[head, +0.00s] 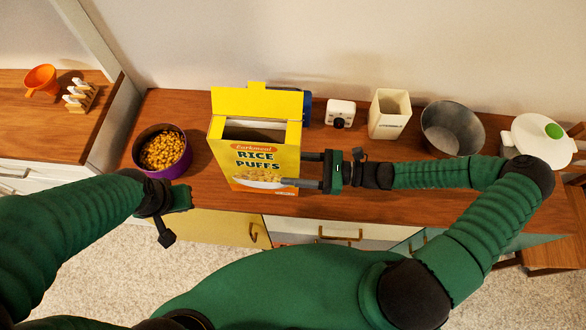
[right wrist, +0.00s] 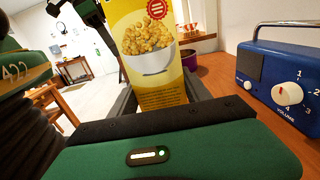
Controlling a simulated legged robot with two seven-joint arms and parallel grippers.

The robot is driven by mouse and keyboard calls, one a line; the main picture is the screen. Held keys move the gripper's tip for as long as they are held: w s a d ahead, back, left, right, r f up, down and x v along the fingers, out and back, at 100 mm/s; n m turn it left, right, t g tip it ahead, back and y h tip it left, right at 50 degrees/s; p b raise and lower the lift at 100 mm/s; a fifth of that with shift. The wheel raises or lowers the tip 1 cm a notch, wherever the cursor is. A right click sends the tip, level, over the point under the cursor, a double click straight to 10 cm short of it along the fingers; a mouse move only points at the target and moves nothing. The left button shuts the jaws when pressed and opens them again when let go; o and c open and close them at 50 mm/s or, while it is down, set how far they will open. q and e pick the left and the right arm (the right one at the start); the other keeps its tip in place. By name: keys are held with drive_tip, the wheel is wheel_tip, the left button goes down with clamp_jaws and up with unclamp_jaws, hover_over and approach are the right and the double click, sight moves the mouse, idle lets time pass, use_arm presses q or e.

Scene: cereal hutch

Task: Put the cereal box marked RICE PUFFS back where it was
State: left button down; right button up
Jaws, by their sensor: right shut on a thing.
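The yellow RICE PUFFS cereal box (head: 255,140) stands roughly upright in the head view over the wooden counter, with its top flaps open. My right gripper (head: 300,171) comes from the right and is shut on the box's right side. In the right wrist view the box's side panel (right wrist: 155,60), with a cereal bowl picture, rises between the fingers. I cannot tell whether the box's bottom touches the counter. My left gripper (head: 178,197) is empty near the counter's front edge, below the purple bowl; its fingers do not show clearly.
A purple bowl of cereal (head: 163,152) stands left of the box. A blue radio (head: 307,108) is partly hidden behind it. Along the back stand a white dial device (head: 340,113), a cream canister (head: 389,115), a metal bowl (head: 452,128) and a white lidded pot (head: 535,142).

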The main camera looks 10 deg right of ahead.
drive_tip(key=shift+f, duration=0.8)
drive_tip(key=o, duration=1.2)
drive_tip(key=shift+o, duration=1.4)
drive_tip(key=shift+a, duration=0.1)
